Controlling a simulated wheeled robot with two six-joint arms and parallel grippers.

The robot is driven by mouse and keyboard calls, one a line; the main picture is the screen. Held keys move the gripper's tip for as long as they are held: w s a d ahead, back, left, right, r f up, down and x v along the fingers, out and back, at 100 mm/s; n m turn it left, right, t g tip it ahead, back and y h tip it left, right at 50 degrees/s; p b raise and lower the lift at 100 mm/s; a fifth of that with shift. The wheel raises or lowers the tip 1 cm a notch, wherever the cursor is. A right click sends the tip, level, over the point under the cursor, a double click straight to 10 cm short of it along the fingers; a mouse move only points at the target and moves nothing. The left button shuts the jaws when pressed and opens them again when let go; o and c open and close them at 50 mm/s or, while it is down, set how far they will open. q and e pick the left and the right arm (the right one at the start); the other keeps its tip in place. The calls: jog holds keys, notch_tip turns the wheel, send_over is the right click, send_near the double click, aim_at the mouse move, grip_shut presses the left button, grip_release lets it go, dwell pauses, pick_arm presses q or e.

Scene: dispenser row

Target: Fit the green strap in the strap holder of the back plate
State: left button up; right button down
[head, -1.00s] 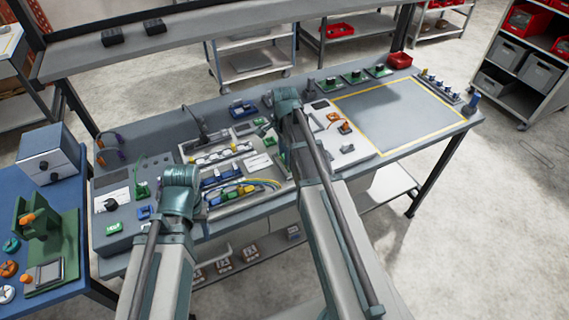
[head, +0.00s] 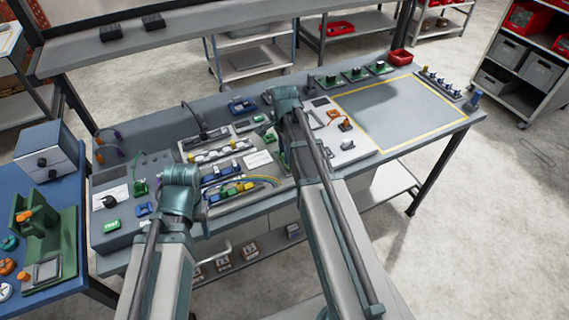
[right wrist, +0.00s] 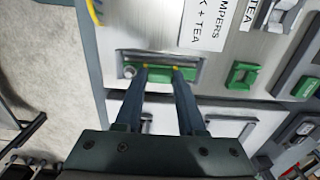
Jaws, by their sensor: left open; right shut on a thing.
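The green strap (right wrist: 158,74) shows in the right wrist view as a short green strip lying in a pale rectangular recess of the back plate (right wrist: 122,55), which looks like the strap holder. My right gripper (right wrist: 162,69) is shut on the strap, its two dark fingertips against it. Whether the strap is fully seated cannot be told. In the head view my right gripper is mostly hidden behind its own wrist. My left gripper (head: 197,199) is open above the left part of the bench, largely covered by its wrist.
A green clip (right wrist: 243,76) sits right of the recess. White printed labels (right wrist: 207,22) lie beyond it. In the head view, a tray with coloured connectors and cables (head: 236,190) lies between my arms. A yellow-bordered grey area (head: 400,108) at the right is clear.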

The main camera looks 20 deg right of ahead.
jog(key=shift+f, duration=0.3)
jog(key=shift+c, duration=2.1)
grip_release()
jog(key=shift+o, duration=0.3)
jog(key=shift+r, duration=0.1)
notch_tip(320, 180, up, 3)
jog(key=p, duration=0.2)
jog(key=shift+s+p, duration=0.1)
jog(key=shift+p, duration=0.3)
notch_tip(320, 180, up, 4)
jog(key=p, duration=0.4)
jog(key=shift+r, duration=0.1)
